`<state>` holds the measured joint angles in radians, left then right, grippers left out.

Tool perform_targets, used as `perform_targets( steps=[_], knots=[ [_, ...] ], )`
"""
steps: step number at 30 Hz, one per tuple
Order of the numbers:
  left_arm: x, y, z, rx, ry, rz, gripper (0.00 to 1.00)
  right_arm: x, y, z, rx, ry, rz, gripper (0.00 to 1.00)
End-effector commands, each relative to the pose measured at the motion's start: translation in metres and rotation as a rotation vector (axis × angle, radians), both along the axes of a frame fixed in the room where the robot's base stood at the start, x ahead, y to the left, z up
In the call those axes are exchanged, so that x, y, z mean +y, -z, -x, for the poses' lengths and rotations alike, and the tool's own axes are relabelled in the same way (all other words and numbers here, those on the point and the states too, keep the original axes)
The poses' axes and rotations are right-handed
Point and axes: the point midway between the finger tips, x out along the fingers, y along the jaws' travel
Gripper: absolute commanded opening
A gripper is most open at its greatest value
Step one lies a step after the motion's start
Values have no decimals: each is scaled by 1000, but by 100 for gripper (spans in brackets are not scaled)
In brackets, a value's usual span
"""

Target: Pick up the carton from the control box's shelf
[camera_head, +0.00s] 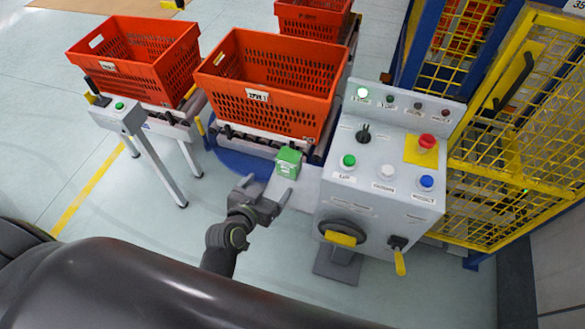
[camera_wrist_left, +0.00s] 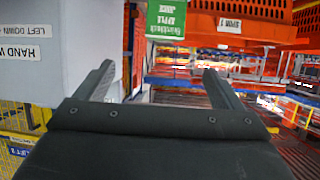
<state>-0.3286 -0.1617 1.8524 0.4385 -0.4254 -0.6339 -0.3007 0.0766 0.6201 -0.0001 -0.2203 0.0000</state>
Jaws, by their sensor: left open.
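The carton (camera_head: 289,162) is a small green and white box standing on the grey shelf (camera_head: 297,190) at the left side of the control box (camera_head: 378,180). My left gripper (camera_head: 267,190) is open and empty, just in front of the carton and apart from it. In the left wrist view the carton (camera_wrist_left: 167,20) shows at the top, upside down with its label readable, beyond and between the two open fingers (camera_wrist_left: 160,82). Its far end is cut off by the frame edge. My right gripper is in neither view.
Orange totes (camera_head: 270,85) stand on roller conveyors behind and left of the carton. A grey post with a green button (camera_head: 120,106) stands at the left. A yellow mesh fence (camera_head: 510,150) is at the right. The floor in front is clear.

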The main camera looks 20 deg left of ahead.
Motion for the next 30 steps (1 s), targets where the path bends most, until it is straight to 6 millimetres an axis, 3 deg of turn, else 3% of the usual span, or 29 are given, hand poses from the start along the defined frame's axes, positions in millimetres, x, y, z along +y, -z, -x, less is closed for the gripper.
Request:
perform_targets(
  steps=[12, 23, 30],
  knots=[
    [-9, 36, -77, -1, 2, -1, 89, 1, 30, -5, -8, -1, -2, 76],
    [-12, 44, -106, 0, 0, -1, 89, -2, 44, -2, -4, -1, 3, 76],
    [-11, 53, -138, -1, 0, -1, 89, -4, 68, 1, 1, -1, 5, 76]
  ],
)
